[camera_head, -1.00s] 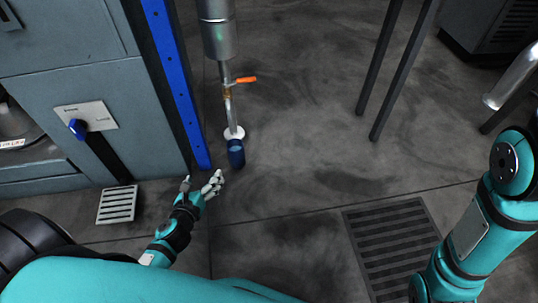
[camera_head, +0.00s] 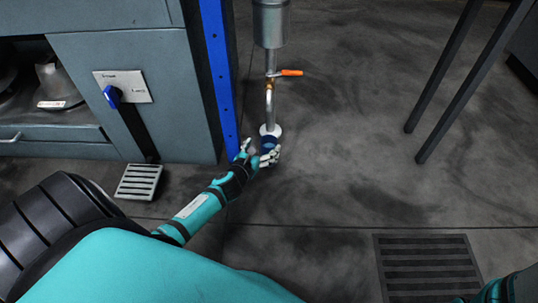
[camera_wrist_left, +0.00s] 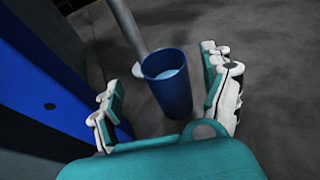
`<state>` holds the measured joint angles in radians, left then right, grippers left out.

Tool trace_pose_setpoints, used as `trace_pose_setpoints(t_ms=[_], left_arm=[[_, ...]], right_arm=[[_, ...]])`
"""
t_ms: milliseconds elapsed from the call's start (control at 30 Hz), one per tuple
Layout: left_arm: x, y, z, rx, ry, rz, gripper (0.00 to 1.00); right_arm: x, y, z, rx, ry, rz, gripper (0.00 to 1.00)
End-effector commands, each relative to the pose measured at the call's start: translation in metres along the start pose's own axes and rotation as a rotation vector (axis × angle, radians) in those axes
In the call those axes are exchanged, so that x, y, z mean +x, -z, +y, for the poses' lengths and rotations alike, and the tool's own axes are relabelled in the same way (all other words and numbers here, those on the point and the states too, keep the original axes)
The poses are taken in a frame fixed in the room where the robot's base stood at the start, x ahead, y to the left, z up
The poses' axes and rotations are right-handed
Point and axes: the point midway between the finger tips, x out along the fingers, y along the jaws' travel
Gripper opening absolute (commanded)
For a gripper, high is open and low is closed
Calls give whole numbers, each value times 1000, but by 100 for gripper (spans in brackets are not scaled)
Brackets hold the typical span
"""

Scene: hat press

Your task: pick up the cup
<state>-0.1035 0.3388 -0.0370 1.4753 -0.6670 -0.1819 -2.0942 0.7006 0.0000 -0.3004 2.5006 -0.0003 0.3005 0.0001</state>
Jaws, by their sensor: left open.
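The blue cup (camera_head: 268,143) stands upright below the pipe's white end in the head view, partly hidden by my left gripper. In the left wrist view the cup (camera_wrist_left: 168,84) shows light liquid or a pale inside, and it sits between the spread fingers. My left gripper (camera_head: 258,157) is open around the near side of the cup; its fingers (camera_wrist_left: 165,100) stand apart on both sides, with gaps to the cup. My right gripper is not in view.
A metal pipe with an orange valve handle (camera_head: 291,72) hangs over the cup. A blue post (camera_head: 219,80) stands close at the left, beside a grey cabinet (camera_head: 185,90). Floor drains (camera_head: 430,265) lie lower right and left.

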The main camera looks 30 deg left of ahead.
Motion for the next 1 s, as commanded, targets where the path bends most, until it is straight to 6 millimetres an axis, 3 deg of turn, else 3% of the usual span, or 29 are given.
trace_pose_setpoints(t_ms=[333, 667, 1000], left_arm=[[46, 5, -4, 0, 1, -2, 82], [52, 2, -4, 0, 0, 0, 82], [52, 2, -4, 0, 0, 0, 37]], right_arm=[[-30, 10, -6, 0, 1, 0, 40], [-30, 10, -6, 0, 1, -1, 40], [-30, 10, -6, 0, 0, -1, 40]])
